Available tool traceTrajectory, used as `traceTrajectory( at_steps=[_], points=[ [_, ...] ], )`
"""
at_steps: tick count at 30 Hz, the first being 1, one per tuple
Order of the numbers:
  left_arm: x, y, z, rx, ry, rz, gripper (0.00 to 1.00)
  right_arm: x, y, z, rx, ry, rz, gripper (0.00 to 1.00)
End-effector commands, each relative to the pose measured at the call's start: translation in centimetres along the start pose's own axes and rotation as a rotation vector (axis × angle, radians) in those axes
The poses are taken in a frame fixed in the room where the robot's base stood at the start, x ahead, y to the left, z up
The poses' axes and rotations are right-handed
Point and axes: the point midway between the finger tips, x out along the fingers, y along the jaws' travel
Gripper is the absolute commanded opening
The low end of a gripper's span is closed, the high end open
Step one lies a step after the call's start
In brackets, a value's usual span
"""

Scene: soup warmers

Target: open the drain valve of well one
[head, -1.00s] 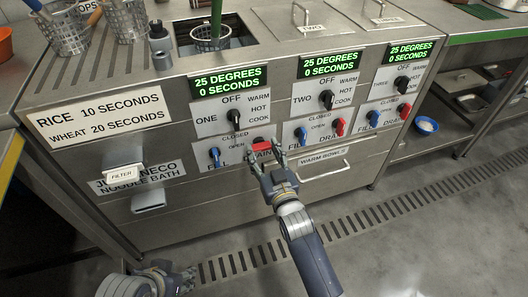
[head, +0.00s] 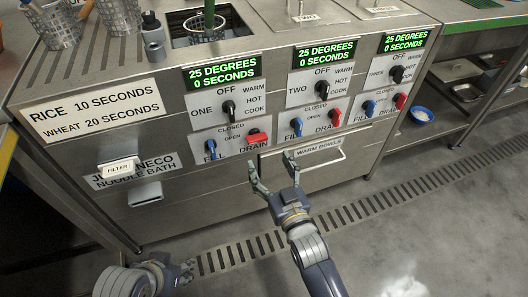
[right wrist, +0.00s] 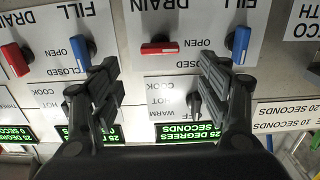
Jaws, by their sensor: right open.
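The drain valve of well one is a red handle (head: 258,136) above the DRAIN label, lying sideways level with the OPEN mark. It also shows sideways, upside down, in the right wrist view (right wrist: 159,48). The blue fill handle (head: 211,149) of well one stands upright to its left. My right gripper (head: 272,170) is open and empty, below and in front of the red handle, apart from it. Its two fingers show spread in the right wrist view (right wrist: 160,80). My left gripper (head: 187,272) is low at the bottom left, far from the panel; its jaw state is unclear.
Well two's red drain handle (head: 334,118) stands upright to the right, and well three's (head: 400,101) beyond it. The warm bowls drawer handle (head: 322,161) juts out close to my right gripper. The filter handle (head: 119,168) sticks out at left. The floor in front is clear.

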Motion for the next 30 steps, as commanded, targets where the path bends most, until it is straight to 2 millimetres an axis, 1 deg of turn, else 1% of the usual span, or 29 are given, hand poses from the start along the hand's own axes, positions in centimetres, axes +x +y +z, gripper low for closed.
traceTrajectory(
  at_steps=[1,3,6,9,27,30],
  points=[
    [0.0,0.0,0.0,0.000,0.000,0.000,0.36,-0.9,0.0,0.0,0.000,0.000,-0.001,0.70],
    [0.0,0.0,0.0,0.000,0.000,0.000,0.36,-1.9,0.0,0.0,0.000,0.000,0.000,0.70],
    [0.0,0.0,0.0,0.000,0.000,0.000,0.36,-2.9,0.0,0.0,-0.001,0.000,0.000,0.70],
    [0.0,0.0,0.0,0.000,0.000,0.000,0.36,-3.5,0.0,0.0,-0.001,0.000,0.000,0.70],
    [0.0,0.0,0.0,0.000,0.000,0.000,0.36,-3.7,0.0,0.0,-0.001,-0.001,0.000,0.70],
    [0.0,0.0,0.0,0.000,0.000,0.000,0.36,-3.9,0.4,0.3,-0.001,-0.026,0.008,0.70]
  ],
)
